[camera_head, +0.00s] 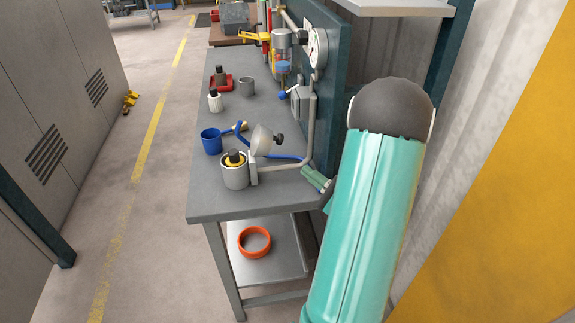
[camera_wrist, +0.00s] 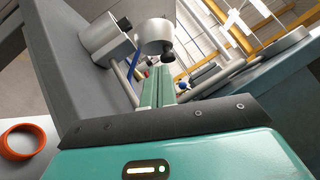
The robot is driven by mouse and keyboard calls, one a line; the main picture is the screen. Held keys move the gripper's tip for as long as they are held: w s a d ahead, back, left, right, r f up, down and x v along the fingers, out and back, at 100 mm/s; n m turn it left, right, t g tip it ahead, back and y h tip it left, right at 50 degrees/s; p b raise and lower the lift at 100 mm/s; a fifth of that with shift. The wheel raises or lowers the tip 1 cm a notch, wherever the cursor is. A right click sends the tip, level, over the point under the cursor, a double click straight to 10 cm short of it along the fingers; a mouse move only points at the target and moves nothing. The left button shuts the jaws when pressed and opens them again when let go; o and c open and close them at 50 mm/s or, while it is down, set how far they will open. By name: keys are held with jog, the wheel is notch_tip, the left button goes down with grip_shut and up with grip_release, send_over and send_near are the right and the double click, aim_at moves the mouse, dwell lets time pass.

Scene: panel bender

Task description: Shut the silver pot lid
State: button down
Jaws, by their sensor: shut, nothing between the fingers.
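The silver pot (camera_head: 235,178) stands near the front end of the grey bench. Its lid (camera_head: 262,139) is open, tilted up on the pot's right side, with a black knob (camera_head: 279,139) facing right. A dark and yellow item (camera_head: 234,159) shows in the pot's mouth. My gripper (camera_head: 318,180) is shut and empty, at the bench's right side, to the right of the pot and lower than the knob in the picture. In the wrist view the fingers (camera_wrist: 158,84) point towards the lid (camera_wrist: 153,34) and its knob (camera_wrist: 168,53), apparently without touching; the pot (camera_wrist: 104,44) is left of them.
A blue mug (camera_head: 211,141), a white bottle (camera_head: 215,101), a red tray (camera_head: 221,83) and a grey cup (camera_head: 246,86) stand farther along the bench. A pipe (camera_head: 308,135) and a gauge panel border the right side. An orange ring (camera_head: 254,242) lies on the lower shelf.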

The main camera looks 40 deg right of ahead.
aim_at(267, 143)
jog(key=x, duration=0.9)
jog(key=shift+w, duration=0.35)
jog(key=shift+r+n+g, duration=0.15)
jog(key=shift+n+g, duration=0.15)
jog(key=shift+n, duration=0.1)
